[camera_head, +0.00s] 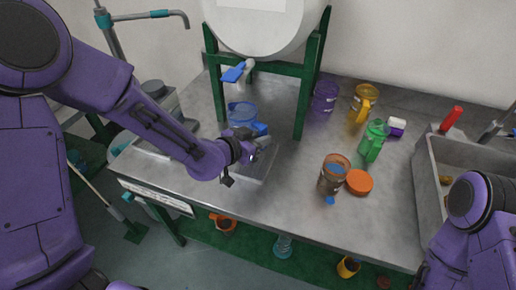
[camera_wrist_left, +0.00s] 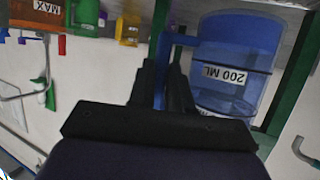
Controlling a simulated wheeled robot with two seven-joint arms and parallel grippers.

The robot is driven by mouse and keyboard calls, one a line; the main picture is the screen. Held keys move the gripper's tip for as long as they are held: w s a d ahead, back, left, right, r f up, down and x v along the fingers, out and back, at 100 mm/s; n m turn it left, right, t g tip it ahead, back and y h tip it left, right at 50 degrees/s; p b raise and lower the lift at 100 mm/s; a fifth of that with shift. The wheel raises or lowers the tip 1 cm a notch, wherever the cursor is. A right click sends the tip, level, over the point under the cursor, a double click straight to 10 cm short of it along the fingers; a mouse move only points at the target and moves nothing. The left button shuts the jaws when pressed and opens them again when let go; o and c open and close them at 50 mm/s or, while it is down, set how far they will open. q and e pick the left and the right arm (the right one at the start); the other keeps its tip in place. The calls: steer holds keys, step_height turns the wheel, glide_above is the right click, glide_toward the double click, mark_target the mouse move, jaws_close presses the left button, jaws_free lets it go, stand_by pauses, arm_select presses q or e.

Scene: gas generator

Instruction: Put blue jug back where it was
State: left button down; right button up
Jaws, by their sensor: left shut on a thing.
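The blue jug (camera_head: 241,114) is a clear blue measuring jug below the blue tap (camera_head: 234,73) of the big white tank. It fills the right of the left wrist view (camera_wrist_left: 232,60), upside down in the picture, with a "200 ML" label. My left gripper (camera_head: 250,146) is at the jug's near right side, shut on the jug's handle; in the left wrist view its dark fingers (camera_wrist_left: 166,82) lie on both sides of the blue handle. I cannot tell whether the jug touches the surface below. My right gripper is not in view.
A green frame (camera_head: 307,95) carries the white tank (camera_head: 262,25). To the right stand a purple jug (camera_head: 324,97), a yellow jug (camera_head: 364,103), a green jug (camera_head: 373,142), and a brown-orange jug (camera_head: 333,177) beside an orange lid (camera_head: 359,182). A sink (camera_head: 440,190) is at the right.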

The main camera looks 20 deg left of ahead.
arm_select(q)
steer(key=f, duration=0.1)
steer(key=w+f, duration=0.1)
steer(key=f, duration=0.2)
steer(key=shift+w+a+f+p, duration=0.25)
steer(key=shift+a+p, duration=0.1)
steer(key=shift+a, duration=0.05)
steer(key=shift+w+f, duration=0.1)
steer(key=shift+f, duration=0.25)
steer(key=c, duration=1.1)
jaws_free()
steer(key=shift+o, duration=0.2)
steer(key=shift+r, duration=0.1)
steer(key=shift+s+a, duration=0.15)
steer(key=shift+s, duration=0.2)
steer(key=p+v, duration=0.4)
steer(key=v, duration=0.7)
steer(key=shift+s, duration=0.2)
